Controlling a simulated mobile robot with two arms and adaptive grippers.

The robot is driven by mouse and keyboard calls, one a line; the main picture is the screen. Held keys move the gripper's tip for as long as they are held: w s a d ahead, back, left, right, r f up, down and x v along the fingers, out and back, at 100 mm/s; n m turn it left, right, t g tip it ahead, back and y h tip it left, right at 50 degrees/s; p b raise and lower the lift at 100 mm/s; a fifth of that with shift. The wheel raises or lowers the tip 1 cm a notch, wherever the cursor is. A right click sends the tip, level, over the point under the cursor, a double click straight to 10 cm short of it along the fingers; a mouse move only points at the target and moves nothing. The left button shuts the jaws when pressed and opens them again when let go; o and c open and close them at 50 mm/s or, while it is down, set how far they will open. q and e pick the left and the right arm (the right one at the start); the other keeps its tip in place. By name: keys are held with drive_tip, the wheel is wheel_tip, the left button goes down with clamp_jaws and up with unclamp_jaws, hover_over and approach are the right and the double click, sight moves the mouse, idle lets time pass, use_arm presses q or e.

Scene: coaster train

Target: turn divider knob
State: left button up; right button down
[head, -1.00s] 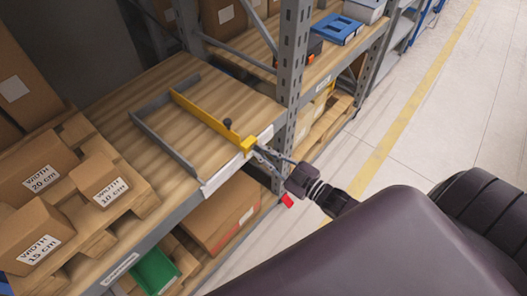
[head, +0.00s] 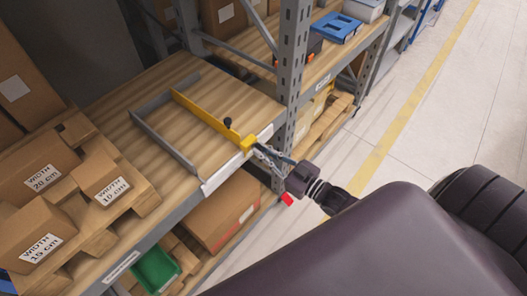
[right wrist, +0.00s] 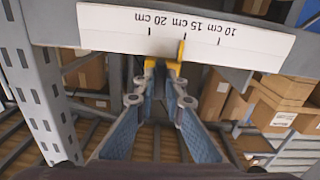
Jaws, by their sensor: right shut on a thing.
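The yellow divider (head: 205,112) lies on the wooden shelf beside a grey U-shaped frame (head: 160,135). A small black knob (head: 227,123) stands upright on it near its front end. My right gripper (head: 256,148) is shut on the divider's yellow front end (head: 247,144), at the shelf edge, apart from the black knob. In the right wrist view its fingertips (right wrist: 161,78) are at yellow parts below the white scale (right wrist: 120,30), marked 10, 15 and 20 cm. A yellow pointer (right wrist: 180,50) sits near the middle mark. My left gripper is not in view.
Cartons labelled 20 cm (head: 40,170), 10 cm (head: 101,183) and 15 cm (head: 32,235) stand on a pallet at left. A grey upright (head: 291,75) rises close to my right gripper. A green bin (head: 157,270) is below. The aisle floor at right is clear.

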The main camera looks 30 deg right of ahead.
drive_tip(key=shift+f, duration=0.1)
drive_tip(key=c, duration=2)
unclamp_jaws()
drive_tip(key=v, duration=1.2)
